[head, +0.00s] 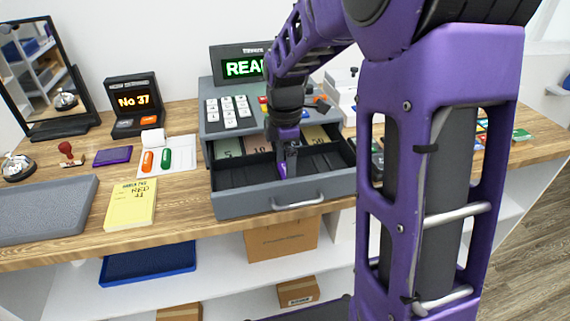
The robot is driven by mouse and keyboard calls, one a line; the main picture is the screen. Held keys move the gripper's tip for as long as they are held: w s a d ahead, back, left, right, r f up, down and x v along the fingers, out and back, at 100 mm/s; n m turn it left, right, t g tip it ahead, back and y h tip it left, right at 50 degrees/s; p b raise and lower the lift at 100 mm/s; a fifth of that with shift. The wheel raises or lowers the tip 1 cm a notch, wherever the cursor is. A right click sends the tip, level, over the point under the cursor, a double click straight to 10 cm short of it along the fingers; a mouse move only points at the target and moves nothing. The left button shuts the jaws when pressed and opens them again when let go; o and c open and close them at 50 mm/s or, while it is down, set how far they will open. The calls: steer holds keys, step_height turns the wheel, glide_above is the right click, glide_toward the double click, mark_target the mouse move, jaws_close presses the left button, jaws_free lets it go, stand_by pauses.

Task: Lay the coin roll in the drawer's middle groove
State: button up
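The cash drawer (244,202) is pulled out of the grey register, with banknotes in its back compartments and dark coin grooves in front. My gripper (287,168) points down into the drawer, near the middle of the grooves. A small purple piece (282,169), perhaps a coin roll, shows at its fingertips. I cannot tell whether it is gripped or touches the drawer floor. The fingers are too small and partly hidden to show their opening. An orange roll (147,161) and a green roll (165,158) lie on a white sheet (184,153) left of the register.
My arm hides much of the right side. The register (212,127) stands behind the drawer. A yellow book (130,205), a grey tray (45,210), a purple pad (113,156), a stamp (68,154) and a small display (133,104) stand on the left counter.

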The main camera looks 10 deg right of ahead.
step_height(320, 180, up, 12)
steer(key=p, duration=0.2)
steer(key=shift+r, duration=0.2)
stand_by(0.4)
